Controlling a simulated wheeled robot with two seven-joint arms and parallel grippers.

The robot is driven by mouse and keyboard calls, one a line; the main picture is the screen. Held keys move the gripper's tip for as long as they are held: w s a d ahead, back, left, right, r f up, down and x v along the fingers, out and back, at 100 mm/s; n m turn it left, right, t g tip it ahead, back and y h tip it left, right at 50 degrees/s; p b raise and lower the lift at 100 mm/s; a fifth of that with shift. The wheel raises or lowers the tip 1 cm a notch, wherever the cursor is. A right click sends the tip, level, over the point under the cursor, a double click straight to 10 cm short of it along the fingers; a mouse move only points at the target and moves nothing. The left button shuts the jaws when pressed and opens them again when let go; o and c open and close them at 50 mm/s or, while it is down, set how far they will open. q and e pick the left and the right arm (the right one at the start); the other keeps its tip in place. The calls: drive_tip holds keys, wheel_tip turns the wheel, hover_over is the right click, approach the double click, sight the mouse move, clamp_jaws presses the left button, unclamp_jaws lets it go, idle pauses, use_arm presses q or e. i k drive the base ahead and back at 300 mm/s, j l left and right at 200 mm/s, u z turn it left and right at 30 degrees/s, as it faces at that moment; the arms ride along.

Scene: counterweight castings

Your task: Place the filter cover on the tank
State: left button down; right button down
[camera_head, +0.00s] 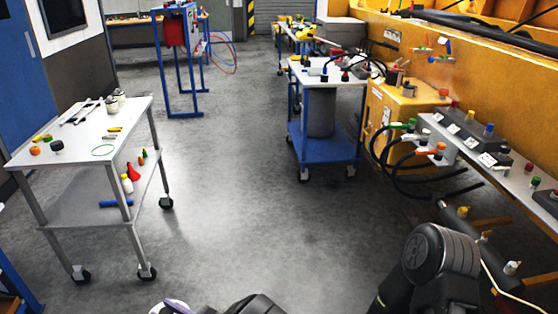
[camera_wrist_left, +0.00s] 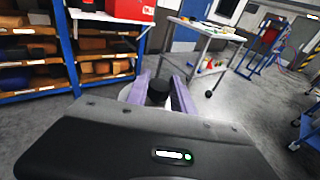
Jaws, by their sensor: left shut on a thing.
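My left gripper (camera_wrist_left: 160,84) shows in the left wrist view as two purple fingers. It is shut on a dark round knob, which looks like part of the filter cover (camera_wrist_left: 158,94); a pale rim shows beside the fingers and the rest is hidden. At the bottom edge of the head view, only a small pale and purple part of this gripper and its load shows. A yellow box-like body (camera_head: 395,120) at the right, with small fittings on top, may be the tank; I cannot tell for sure. My right gripper is out of view.
A grey two-shelf cart (camera_head: 85,140) with small items stands at the left. A blue-and-white cart (camera_head: 323,128) stands ahead. A bench with fittings (camera_head: 500,165) and black hoses (camera_head: 400,180) are at the right. Shelves of bins (camera_wrist_left: 55,60) show in the wrist view. The middle floor is clear.

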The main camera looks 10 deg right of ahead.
sight(420, 88)
drive_tip(key=i+z, duration=0.25)
drive_tip(key=i, duration=0.2)
drive_tip(key=i+j+z, duration=0.25)
drive_tip(key=i, duration=0.15)
drive_tip(key=i+j+z, duration=0.1)
drive_tip(key=i+z, duration=0.15)
drive_tip(key=i, duration=0.15)
drive_tip(key=i+j+z, duration=0.35)
drive_tip(key=i+z, duration=0.25)
drive_tip(key=i+j+z, duration=0.2)
drive_tip(key=z, duration=0.2)
drive_tip(key=i+j+z, duration=0.25)
drive_tip(key=j+z, duration=0.15)
drive_tip(key=i+j+z, duration=0.2)
drive_tip(key=j+z, duration=0.2)
drive_tip(key=i+j+z, duration=0.15)
drive_tip(key=j+z, duration=0.4)
drive_tip(key=j, duration=0.15)
drive_tip(key=i, duration=0.05)
